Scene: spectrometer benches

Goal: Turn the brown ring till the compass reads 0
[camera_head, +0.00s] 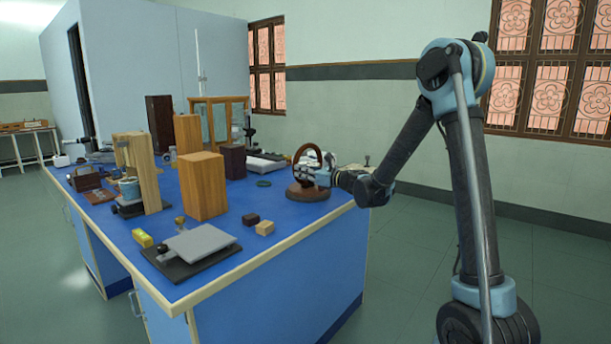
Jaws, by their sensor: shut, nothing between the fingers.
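The brown ring (297,159) stands upright on a round brown base (303,192) near the right end of the blue bench. My gripper (308,169) is at the right side of the ring, and its fingers overlap the ring in the picture. I cannot tell whether they touch it. The gripper is shut with nothing held between its fingers. The compass dial and its reading cannot be made out in this view; part of the ring's lower right is hidden behind the gripper.
The blue bench (275,222) holds a large wooden block (202,187), a grey plate on a dark base (199,243), two small blocks (264,228) and a small dark green disc (264,183). A glass-fronted cabinet (218,120) stands behind. Floor at right is clear.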

